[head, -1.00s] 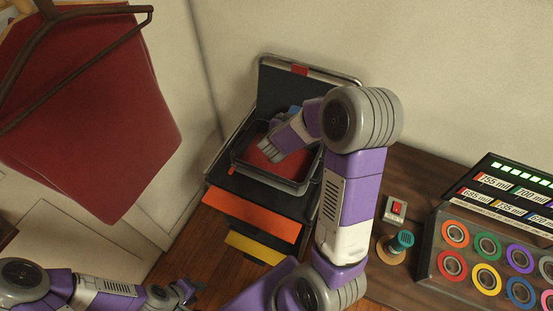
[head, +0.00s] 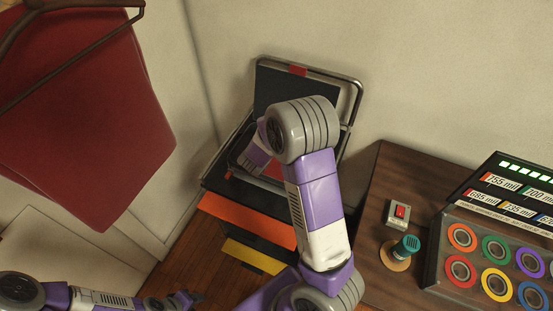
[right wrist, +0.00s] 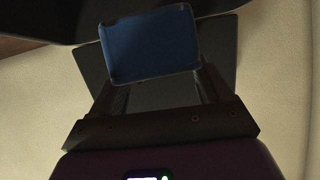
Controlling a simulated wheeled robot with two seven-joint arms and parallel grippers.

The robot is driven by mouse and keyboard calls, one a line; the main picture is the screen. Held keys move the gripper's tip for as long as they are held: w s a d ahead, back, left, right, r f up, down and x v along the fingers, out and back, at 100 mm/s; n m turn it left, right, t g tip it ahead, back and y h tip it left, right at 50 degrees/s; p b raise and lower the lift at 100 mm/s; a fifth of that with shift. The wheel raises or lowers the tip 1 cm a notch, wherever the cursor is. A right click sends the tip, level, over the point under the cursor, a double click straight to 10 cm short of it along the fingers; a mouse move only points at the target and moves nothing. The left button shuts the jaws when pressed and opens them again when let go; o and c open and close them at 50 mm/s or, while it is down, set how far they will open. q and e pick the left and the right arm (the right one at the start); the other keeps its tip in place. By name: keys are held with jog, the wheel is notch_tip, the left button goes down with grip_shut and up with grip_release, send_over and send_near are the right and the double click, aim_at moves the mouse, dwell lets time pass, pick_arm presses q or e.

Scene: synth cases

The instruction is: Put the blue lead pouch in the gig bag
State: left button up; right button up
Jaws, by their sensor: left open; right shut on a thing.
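The blue lead pouch (right wrist: 150,45) is a flat blue rectangle with a dark rim, seen in the right wrist view. My right gripper (right wrist: 152,75) is shut on it, with a finger at each side. In the head view my right wrist and hand are over the open dark bag (head: 272,92), which I take as the gig bag, and they hide the pouch. The bag has a raised lid, a tray with a red floor and orange and yellow panels in front. I cannot tell whether the pouch touches it. My left gripper (head: 188,299) is open and empty, low at the left.
A dark red garment (head: 85,120) hangs on a hanger at the upper left. To the right, a wooden table (head: 375,200) carries a red switch box (head: 398,214), a teal spool-like item (head: 407,246) and a case with coloured rings (head: 450,270). Walls stand close behind the bag.

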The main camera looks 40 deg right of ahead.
pick_arm(q)
notch_tip(320, 180, down, 4)
jog(key=b, duration=0.3)
pick_arm(e)
notch_tip(320, 180, down, 10)
jog(key=shift+r, duration=0.15)
jog(key=o, duration=1.2)
jog(key=shift+o, duration=0.2)
jog(key=shift+s+a+r, duration=0.2)
jog(key=shift+a+r, duration=0.05)
pick_arm(q)
jog(key=shift+r+p, duration=1.45)
jog(key=shift+r, duration=0.1)
pick_arm(e)
jog(key=v, duration=1.1)
jog(key=shift+a+r, duration=0.1)
